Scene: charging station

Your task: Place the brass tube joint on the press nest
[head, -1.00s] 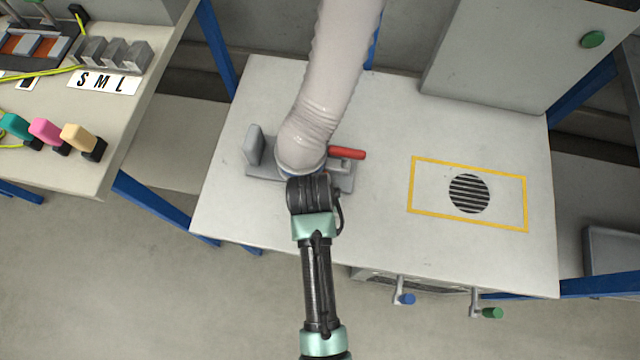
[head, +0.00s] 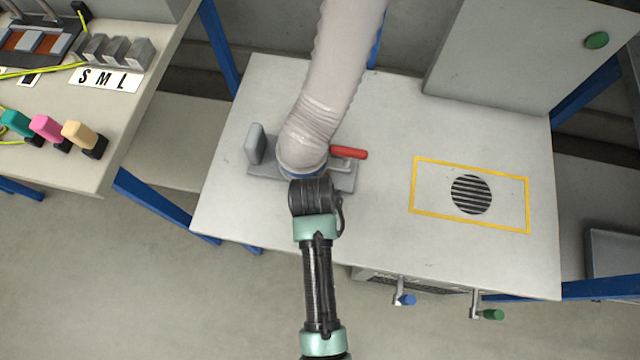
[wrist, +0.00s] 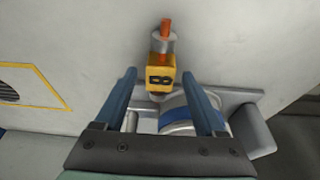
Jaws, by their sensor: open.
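In the wrist view, the brass tube joint appears as a yellow block (wrist: 161,73) with a black mark, a grey collar and an orange tube end. It sits between my gripper's fingertips (wrist: 159,74), with a gap on both sides; the fingers are open. The press nest seems to be the grey fixture (head: 340,180) with an upright block and a red handle; its plate (wrist: 240,97) lies beside the joint in the wrist view. I cannot tell whether the joint rests on it. In the head view, the joint and my fingers are hidden.
A pale ribbed hose (head: 335,80) comes down over the fixture and hides its middle. A yellow-taped rectangle with a round vent (head: 471,194) lies to the right, with bare tabletop (head: 390,110) around it. A grey cabinet stands at the back right.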

